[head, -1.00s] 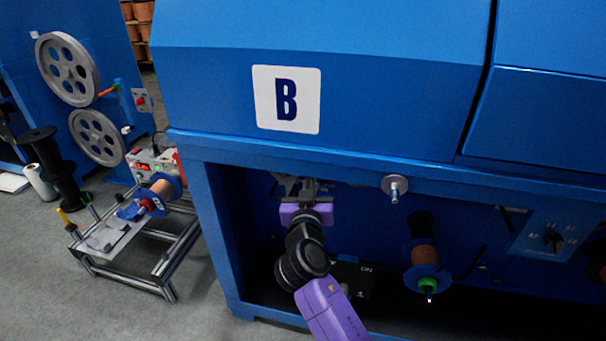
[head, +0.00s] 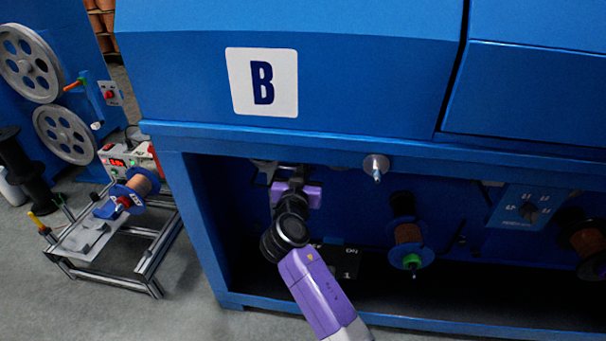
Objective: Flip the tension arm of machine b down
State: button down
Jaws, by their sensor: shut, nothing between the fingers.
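Machine B (head: 330,85) is a large blue cabinet with a white "B" sign (head: 262,82) above an open recess. My purple and black arm reaches into the left part of the recess. My gripper (head: 280,168) is at the top left of the recess, just under the upper beam. It is shut, and its fingertips are small and dark in shadow. A grey pulley-like disc with a pin (head: 376,167) sits on the beam to the right of my gripper. I cannot make out the tension arm clearly; my gripper and the shadow cover that spot.
A copper spool (head: 408,236) with a green end hangs in the recess, right of my arm. A control panel (head: 527,209) is farther right. A low metal-framed stand with a winder (head: 110,215) is on the floor at left, beside open grey floor.

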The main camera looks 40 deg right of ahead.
jog(key=w+d+f+b, duration=0.2)
jog(key=w+d+f, duration=0.2)
jog(key=d, duration=0.1)
jog(key=shift+w+d+f+b, duration=0.25)
jog(key=shift+w+d+b, duration=0.05)
jog(key=shift+d, duration=0.05)
